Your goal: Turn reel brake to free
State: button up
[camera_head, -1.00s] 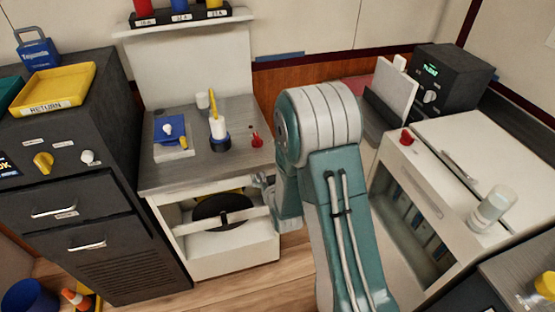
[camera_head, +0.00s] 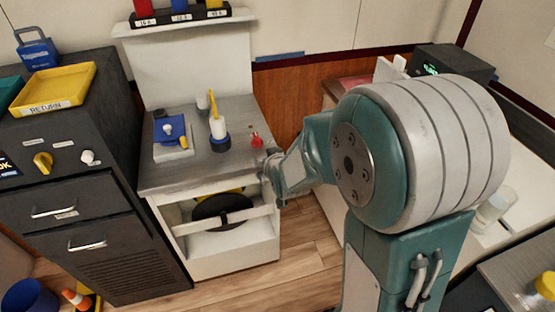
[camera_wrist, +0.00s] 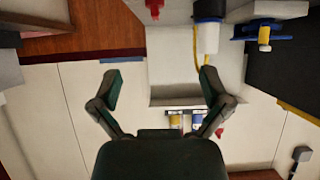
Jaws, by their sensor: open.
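A dark reel (camera_head: 222,211) sits in the open front of the grey-topped cabinet, partly hidden behind a white crossbar (camera_head: 225,219). A small red knob (camera_head: 256,141) stands on the cabinet top near its right edge. It also shows at the top of the wrist view (camera_wrist: 154,8). I cannot tell for sure which part is the reel brake. My gripper (camera_head: 270,178) is at the cabinet's front right corner, just below the red knob in the picture. The wrist view shows its fingers (camera_wrist: 162,88) spread apart with nothing between them.
A white post on a dark blue base (camera_head: 219,136) and a blue device on a white block (camera_head: 172,135) share the cabinet top (camera_head: 205,166). A dark drawer cabinet (camera_head: 70,205) stands left. Wooden floor (camera_head: 308,245) is free in front right.

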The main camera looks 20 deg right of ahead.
jog(key=s+r+g, duration=0.2)
jog(key=s+r, duration=0.4)
jog(key=s, duration=0.1)
jog(key=shift+s+r, duration=0.3)
jog(key=shift+s, duration=0.05)
jog(key=s+r+g, duration=0.2)
jog(key=s+r, duration=0.1)
jog(key=s, duration=0.6)
jog(key=s+r+g, duration=0.2)
jog(key=s, duration=0.7)
jog(key=shift+s+r, duration=0.4)
